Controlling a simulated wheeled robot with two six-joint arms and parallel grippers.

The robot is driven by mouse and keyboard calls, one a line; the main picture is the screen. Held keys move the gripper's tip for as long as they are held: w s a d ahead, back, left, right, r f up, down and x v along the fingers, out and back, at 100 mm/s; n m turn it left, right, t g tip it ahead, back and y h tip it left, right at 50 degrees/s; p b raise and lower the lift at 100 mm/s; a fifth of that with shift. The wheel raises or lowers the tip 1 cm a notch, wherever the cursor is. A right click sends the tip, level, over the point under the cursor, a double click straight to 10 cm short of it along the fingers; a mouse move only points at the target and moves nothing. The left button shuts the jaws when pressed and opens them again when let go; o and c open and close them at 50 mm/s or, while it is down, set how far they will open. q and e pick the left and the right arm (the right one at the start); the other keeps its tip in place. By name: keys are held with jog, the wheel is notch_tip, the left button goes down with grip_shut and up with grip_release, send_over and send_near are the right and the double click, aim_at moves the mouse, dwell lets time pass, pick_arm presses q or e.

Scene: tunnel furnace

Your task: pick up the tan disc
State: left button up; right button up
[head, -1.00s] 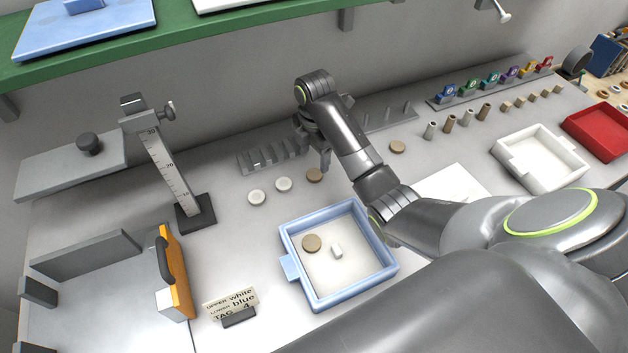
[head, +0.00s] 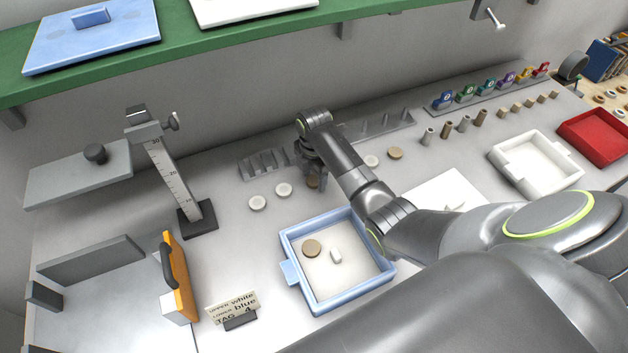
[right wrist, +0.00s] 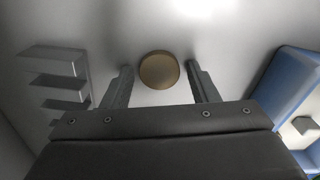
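A tan disc (head: 311,183) lies on the grey bench, partly covered by my right gripper (head: 318,182) in the head view. In the right wrist view the tan disc (right wrist: 159,70) shows whole, between and slightly ahead of the two fingers of my right gripper (right wrist: 161,84). The fingers are apart, with a gap on each side of the disc, so the gripper is open and empty. Another tan disc (head: 395,153) lies farther right on the bench. A third tan disc (head: 311,248) lies in the blue tray (head: 290,272). My left gripper is not in view.
White discs (head: 257,203) lie left of the gripper, and another pale disc (head: 372,161) lies to its right. A grey slotted rack (head: 262,165) stands close behind. A height gauge (head: 172,178) stands at left. A white tray (head: 497,157) is at right.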

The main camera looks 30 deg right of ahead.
jog(key=c, duration=0.8)
jog(key=shift+o, duration=0.2)
jog(key=shift+r, duration=0.1)
